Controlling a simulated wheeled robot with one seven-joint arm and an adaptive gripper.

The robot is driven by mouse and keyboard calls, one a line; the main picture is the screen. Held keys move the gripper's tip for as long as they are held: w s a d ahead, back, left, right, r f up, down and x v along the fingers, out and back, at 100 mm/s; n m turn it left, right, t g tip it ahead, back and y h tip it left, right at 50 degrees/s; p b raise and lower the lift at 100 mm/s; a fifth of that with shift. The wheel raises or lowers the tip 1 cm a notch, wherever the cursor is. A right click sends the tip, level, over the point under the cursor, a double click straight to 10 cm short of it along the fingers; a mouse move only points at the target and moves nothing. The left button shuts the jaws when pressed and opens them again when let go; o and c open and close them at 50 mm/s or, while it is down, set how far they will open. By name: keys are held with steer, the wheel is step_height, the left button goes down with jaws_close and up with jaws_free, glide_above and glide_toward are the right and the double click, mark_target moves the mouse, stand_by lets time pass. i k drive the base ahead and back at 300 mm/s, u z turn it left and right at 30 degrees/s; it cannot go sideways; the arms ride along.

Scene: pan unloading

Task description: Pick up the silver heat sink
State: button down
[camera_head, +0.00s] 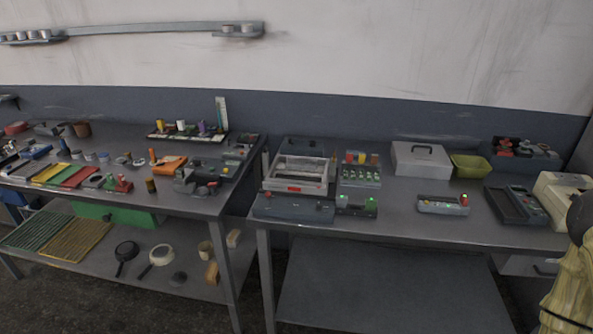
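I cannot pick out the silver heat sink for certain among the many small items on the two grey metal tables. Grey-silver pieces in view include a framed device (300,172) on the right table and a pale grey box with a handle (421,160) behind it. Small round grey pieces (122,160) lie on the left table. None shows clear heat sink fins at this size. My gripper is not in view.
The right table (395,225) has bare surface at its front middle. A yellow-green bin (470,166), a handheld meter (516,204) and a small panel with lights (443,205) stand on it. Pans (126,251) lie on the left table's lower shelf. A yellowish wrapped form fills the lower right edge.

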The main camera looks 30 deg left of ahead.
mark_target(289, 164)
steer(key=i, duration=0.65)
steer(key=u, duration=0.65)
steer(key=i, duration=0.5)
steer(key=u, duration=0.45)
